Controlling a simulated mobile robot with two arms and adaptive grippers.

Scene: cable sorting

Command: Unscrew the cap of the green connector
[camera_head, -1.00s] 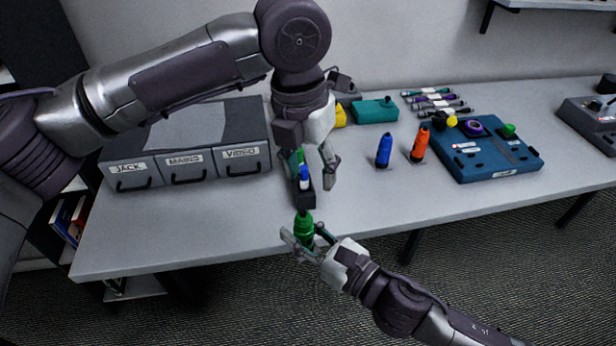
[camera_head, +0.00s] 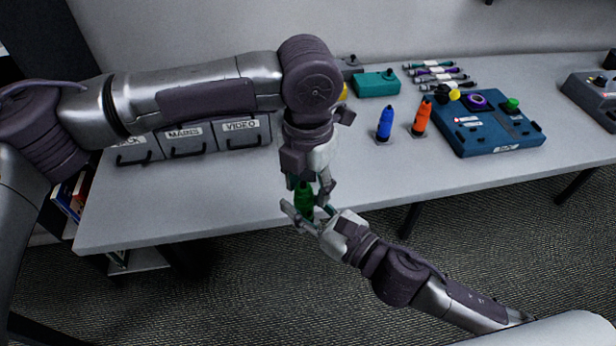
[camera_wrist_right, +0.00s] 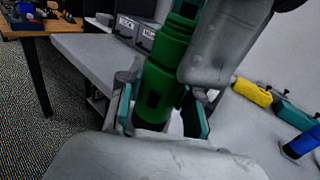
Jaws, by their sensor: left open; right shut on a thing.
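The green connector (camera_head: 304,196) stands roughly upright at the table's front edge, and it fills the middle of the right wrist view (camera_wrist_right: 168,62). My right gripper (camera_head: 306,213) is shut on its lower body, with one finger on each side in the wrist view (camera_wrist_right: 158,105). My left gripper (camera_head: 309,184) points down over the connector's top from above. It is open, with a finger close beside the green body in the wrist view (camera_wrist_right: 226,42). The cap end is mostly hidden by the left gripper, and I cannot tell whether the left fingers touch it.
A blue connector (camera_head: 384,124) and an orange connector (camera_head: 422,118) stand to the right on the table (camera_head: 240,215). A blue panel box (camera_head: 490,135), a teal box (camera_head: 377,82) and several cables (camera_head: 437,75) lie behind. Labelled drawers (camera_head: 190,142) are at the left. The front right tabletop is clear.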

